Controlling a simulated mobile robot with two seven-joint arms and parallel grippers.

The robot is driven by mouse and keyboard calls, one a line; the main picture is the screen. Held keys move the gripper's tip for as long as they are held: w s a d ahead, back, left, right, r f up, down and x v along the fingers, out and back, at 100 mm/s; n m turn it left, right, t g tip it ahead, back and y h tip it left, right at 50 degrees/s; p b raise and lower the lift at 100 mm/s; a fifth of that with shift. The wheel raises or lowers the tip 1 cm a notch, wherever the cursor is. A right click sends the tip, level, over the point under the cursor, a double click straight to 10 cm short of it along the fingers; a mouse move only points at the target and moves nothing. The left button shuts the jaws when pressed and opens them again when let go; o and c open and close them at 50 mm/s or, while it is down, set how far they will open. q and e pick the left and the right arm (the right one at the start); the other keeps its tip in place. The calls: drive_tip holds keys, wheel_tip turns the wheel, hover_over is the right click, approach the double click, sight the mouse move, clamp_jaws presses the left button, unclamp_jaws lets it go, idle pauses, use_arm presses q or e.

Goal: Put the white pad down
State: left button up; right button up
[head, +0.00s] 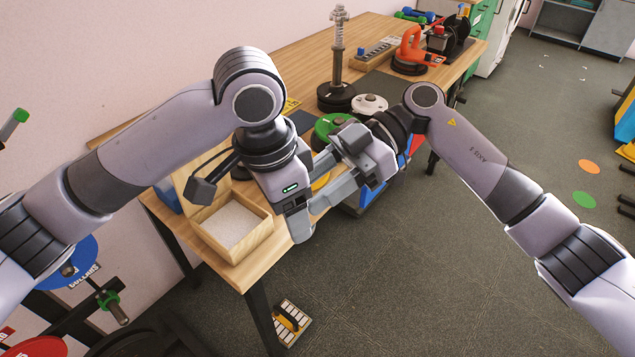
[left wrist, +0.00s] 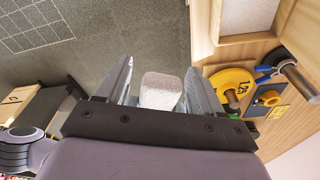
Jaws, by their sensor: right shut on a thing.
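The white pad (left wrist: 161,82) shows in the left wrist view as a pale, speckled block between the fingers of my left gripper, with a narrow gap on either side. In the head view the pad is hidden by the two grippers. My left gripper (head: 301,222) points down, its fingers open around the pad. My right gripper (head: 322,184) reaches in from the right, close against the left one, and is shut on the pad. Its grip on the pad is hidden.
A wooden tray (head: 264,243) of white powder stands on the near end of the wooden table (head: 270,90). Green and white weight plates, a black upright post (head: 338,50) and an orange tool (head: 410,52) are farther back. The floor to the right is mostly clear.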

use_arm(q)
drive_tip(key=shift+r, duration=0.1)
